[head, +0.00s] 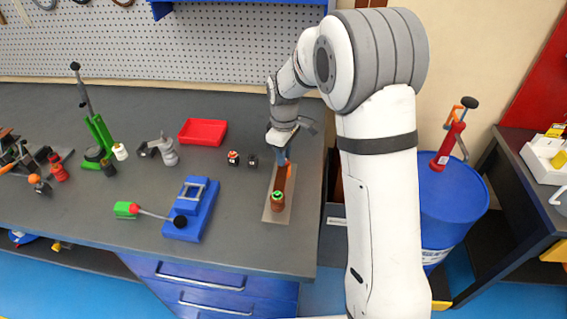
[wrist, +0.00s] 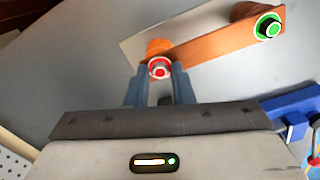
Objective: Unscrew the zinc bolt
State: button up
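A copper busbar (wrist: 215,44) lies on a pale plate (wrist: 137,43) and shows in the head view (head: 283,187) below my wrist. At one end is a silvery bolt with a red ring, apparently the zinc bolt (wrist: 159,67). A dark bolt with a green ring (wrist: 268,27) is at the other end, also visible in the head view (head: 278,197). My gripper (wrist: 159,70) points down at the red-ringed bolt. In the head view my wrist and gripper hide this bolt.
A green clamp stand (head: 98,135) is farther left. A blue drum (head: 445,200) stands right of the bench.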

grip_shut()
jog(key=n, duration=0.5)
jog(key=shift+n, duration=0.4)
jog(key=n, duration=0.5)
jog(key=shift+n, duration=0.4)
